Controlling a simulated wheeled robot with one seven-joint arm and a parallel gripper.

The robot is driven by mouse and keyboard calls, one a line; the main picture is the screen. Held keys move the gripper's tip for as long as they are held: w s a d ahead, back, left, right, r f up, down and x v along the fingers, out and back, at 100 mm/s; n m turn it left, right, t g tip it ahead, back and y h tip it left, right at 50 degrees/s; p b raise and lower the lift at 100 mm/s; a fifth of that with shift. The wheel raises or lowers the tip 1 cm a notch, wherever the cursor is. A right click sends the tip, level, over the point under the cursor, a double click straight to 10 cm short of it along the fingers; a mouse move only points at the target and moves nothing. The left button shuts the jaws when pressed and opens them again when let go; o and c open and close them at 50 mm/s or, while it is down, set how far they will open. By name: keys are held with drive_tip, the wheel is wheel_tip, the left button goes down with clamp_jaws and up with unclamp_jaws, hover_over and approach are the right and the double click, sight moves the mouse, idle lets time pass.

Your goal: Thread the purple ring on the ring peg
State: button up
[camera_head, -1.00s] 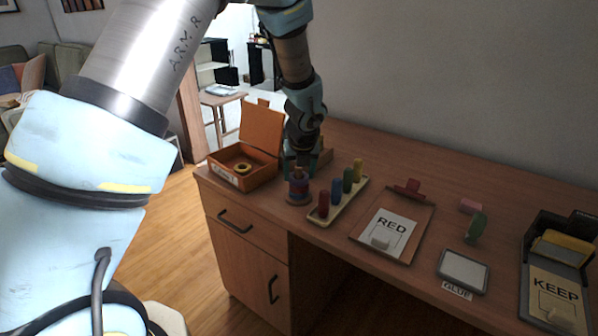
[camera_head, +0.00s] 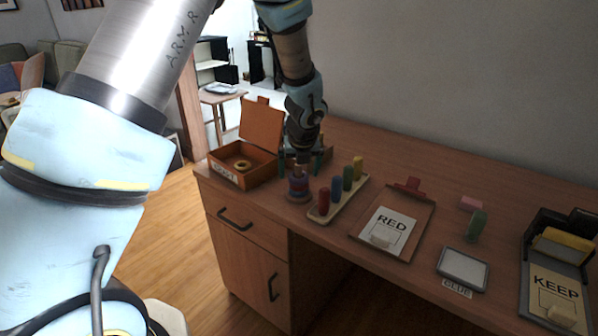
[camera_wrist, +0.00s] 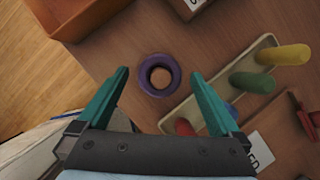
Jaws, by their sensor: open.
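The purple ring (camera_wrist: 147,81) sits around the ring peg (camera_wrist: 161,77), whose round tan top shows through the ring's hole. In the head view the purple ring (camera_head: 299,188) is low around the peg (camera_head: 302,158), at the desk's front left. How fully it rests on the base is hard to tell. My gripper (camera_head: 302,168) points down over the peg. In the wrist view my gripper (camera_wrist: 160,75) has its two teal fingers spread wide, one on each side of the ring, with nothing held between them.
An open orange box (camera_head: 262,172) with a yellow ring (camera_head: 242,165) inside stands left of the peg. A tray (camera_head: 322,216) of several coloured pegs stands close on the right. A clipboard (camera_head: 412,252) marked RED lies beyond it. The desk's front edge is near.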

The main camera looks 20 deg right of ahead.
drive_tip(key=v, duration=1)
drive_tip(key=shift+r, duration=0.15)
drive_tip(key=shift+s, duration=0.1)
drive_tip(key=a+n+g+y, duration=0.1)
drive_tip(key=a+n, duration=1.9)
drive_tip(key=a, duration=0.2)
drive_tip(key=s+a+n+g, duration=0.1)
drive_tip(key=s+a+n, duration=0.5)
drive_tip(key=a+n, duration=0.7)
drive_tip(key=n, duration=0.5)
drive_tip(key=shift+s+a+g, duration=0.2)
drive_tip(key=shift+a+g, duration=0.05)
drive_tip(key=shift+g, duration=0.05)
